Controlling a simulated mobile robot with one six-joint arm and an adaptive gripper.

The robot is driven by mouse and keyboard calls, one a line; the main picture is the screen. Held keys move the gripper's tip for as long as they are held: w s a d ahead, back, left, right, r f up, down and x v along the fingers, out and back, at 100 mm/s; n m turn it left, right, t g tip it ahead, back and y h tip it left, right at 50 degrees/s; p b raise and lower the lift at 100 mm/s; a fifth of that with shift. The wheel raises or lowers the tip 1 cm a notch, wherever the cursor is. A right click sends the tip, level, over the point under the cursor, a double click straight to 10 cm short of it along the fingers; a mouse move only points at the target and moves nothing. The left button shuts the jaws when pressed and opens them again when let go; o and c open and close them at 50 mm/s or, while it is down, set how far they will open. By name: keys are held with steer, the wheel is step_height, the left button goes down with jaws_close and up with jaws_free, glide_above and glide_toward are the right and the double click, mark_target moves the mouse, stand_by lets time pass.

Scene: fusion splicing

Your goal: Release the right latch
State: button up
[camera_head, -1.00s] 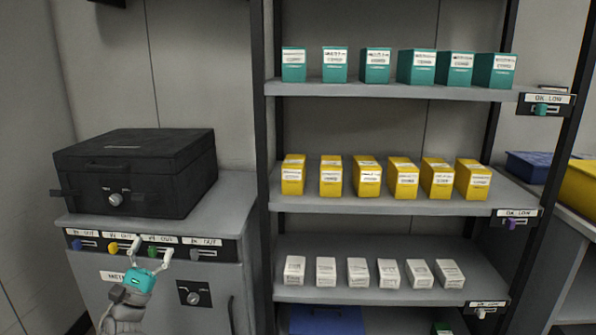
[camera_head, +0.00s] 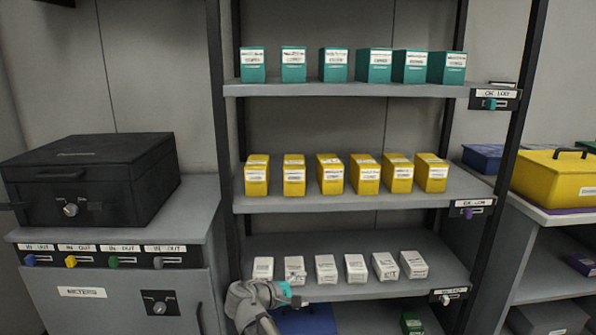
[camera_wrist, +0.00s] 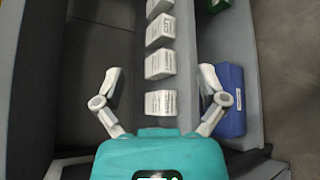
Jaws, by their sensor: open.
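A black case (camera_head: 95,175) with a round dial (camera_head: 70,209) on its front stands closed on the grey cabinet at the left. A dark latch-like tab (camera_head: 15,206) sticks out at the front's left end; a right latch is not clear against the dark front. My gripper (camera_head: 293,298) is at the lower shelf, well to the right of the case, in front of the white boxes. In the wrist view my gripper (camera_wrist: 160,85) is open, with its fingers spread to either side of the row of white boxes (camera_wrist: 159,65) and nothing held. The case is not in the wrist view.
The grey cabinet (camera_head: 120,290) has several coloured sliders below the case. The shelf rack's post (camera_head: 222,150) stands between case and gripper. Teal boxes (camera_head: 333,65) and yellow boxes (camera_head: 365,174) fill upper shelves. A blue bin (camera_wrist: 230,100) is beside my right finger.

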steer(key=s+d+f+m+g+y, duration=0.8)
steer(key=s+d+f+m+y, duration=0.45)
steer(key=d, duration=0.35)
step_height(320, 180, up, 36)
steer(key=p, duration=3.6)
steer(key=shift+s, duration=0.25)
steer(key=shift+a+f, duration=0.1)
steer(key=shift+c, duration=0.2)
steer(key=c, duration=0.4)
steer(key=shift+c, duration=0.2)
